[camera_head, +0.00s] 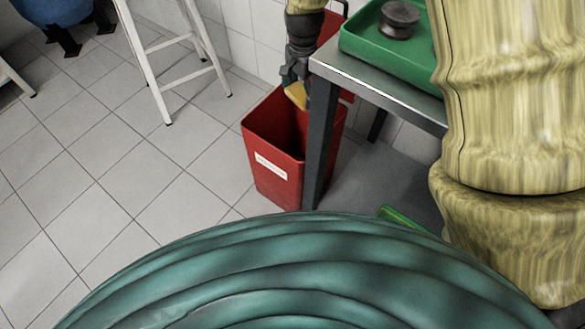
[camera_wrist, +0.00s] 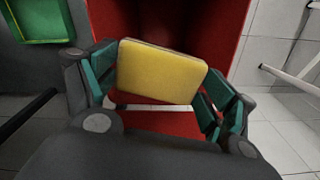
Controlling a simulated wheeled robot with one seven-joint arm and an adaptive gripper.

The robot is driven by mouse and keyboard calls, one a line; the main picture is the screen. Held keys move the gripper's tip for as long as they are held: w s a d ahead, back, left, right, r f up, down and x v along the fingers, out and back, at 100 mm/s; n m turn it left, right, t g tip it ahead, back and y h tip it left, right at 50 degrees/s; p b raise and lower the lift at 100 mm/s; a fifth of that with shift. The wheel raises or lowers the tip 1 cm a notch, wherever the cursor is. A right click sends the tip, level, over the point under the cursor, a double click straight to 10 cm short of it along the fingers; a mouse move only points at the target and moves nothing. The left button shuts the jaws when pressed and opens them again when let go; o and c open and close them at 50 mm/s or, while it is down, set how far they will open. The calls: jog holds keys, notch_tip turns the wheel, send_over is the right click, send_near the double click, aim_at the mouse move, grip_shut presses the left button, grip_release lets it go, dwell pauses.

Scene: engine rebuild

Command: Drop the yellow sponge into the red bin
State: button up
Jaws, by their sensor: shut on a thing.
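The yellow sponge (camera_wrist: 160,72) is held between the two fingers of my gripper (camera_wrist: 158,85) in the wrist view. In the head view my gripper (camera_head: 295,88) points down with the sponge (camera_head: 297,95) at its tip, over the back part of the red bin's opening. The red bin (camera_head: 277,183) stands open on the tiled floor and has a white label on its front. The bin (camera_wrist: 222,30) also shows behind and below the sponge in the wrist view. The bin's floor is hidden in the head view.
A metal table (camera_head: 385,94) stands right beside the bin, its leg (camera_head: 319,145) in front of the bin's right side. A green tray (camera_head: 370,52) with a dark round part (camera_head: 399,19) rests on it. A white stool (camera_head: 150,72) stands left on open floor.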

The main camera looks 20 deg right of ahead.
jog(key=shift+w+f+m+b, duration=0.15)
jog(key=shift+f+m+b, duration=0.35)
jog(key=shift+b, duration=0.4)
jog(key=shift+a, duration=0.1)
notch_tip(320, 180, down, 6)
jog(key=b, duration=0.7)
jog(key=shift+b, duration=0.4)
jog(key=o, duration=0.8)
jog(key=shift+r, duration=0.2)
notch_tip(320, 180, up, 12)
jog(key=shift+f, duration=0.15)
